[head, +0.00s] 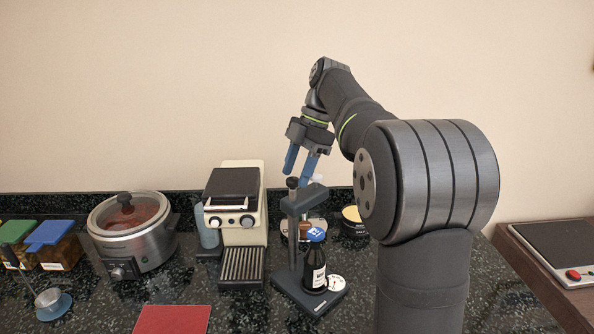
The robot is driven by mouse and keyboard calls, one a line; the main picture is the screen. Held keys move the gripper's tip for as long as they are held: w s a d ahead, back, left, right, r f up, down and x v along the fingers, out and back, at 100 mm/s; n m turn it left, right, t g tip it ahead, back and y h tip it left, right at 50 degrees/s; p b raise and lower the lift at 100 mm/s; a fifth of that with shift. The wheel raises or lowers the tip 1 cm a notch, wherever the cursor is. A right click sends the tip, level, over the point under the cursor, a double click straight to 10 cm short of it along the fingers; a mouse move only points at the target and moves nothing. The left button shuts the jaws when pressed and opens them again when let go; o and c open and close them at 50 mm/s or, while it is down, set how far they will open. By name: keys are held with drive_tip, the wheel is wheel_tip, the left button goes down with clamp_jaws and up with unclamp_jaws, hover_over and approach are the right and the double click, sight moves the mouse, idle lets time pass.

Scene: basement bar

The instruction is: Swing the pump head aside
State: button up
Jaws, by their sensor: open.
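A dark grey stand (286,278) stands on the counter, with an upright post and a grey head (303,198) at its top. A dark bottle (314,268) with a white label is on its base, below and slightly right of the head. A blue round piece (316,234) with a white mark shows at the bottle's top; I cannot tell whether it touches the bottle. My gripper (299,174) points down with its two blue fingers apart, just above the head and a dark knob on it. I cannot tell whether a finger touches them.
A cream coffee machine (244,236) stands close left of the stand, with a slow cooker (132,228) further left. A white round item (337,283) lies right of the bottle, and a yellow-topped tin (352,214) stands behind. A red mat (172,320) lies at front left.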

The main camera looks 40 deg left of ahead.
drive_tip(key=w+d, duration=0.3)
drive_tip(key=w, duration=0.9)
drive_tip(key=shift+d+r, duration=0.15)
drive_tip(key=shift+r, duration=0.2)
drive_tip(key=shift+s, duration=0.15)
drive_tip(key=s+a, duration=0.1)
drive_tip(key=s, duration=0.3)
drive_tip(key=s+a, duration=0.1)
drive_tip(key=s, duration=0.3)
drive_tip(key=s+a, duration=0.1)
drive_tip(key=s, duration=0.2)
drive_tip(key=shift+s+a+f, duration=0.15)
drive_tip(key=shift+s+f, duration=0.2)
drive_tip(key=shift+s, duration=0.05)
drive_tip(key=shift+f, duration=0.25)
drive_tip(key=shift+r, duration=0.1)
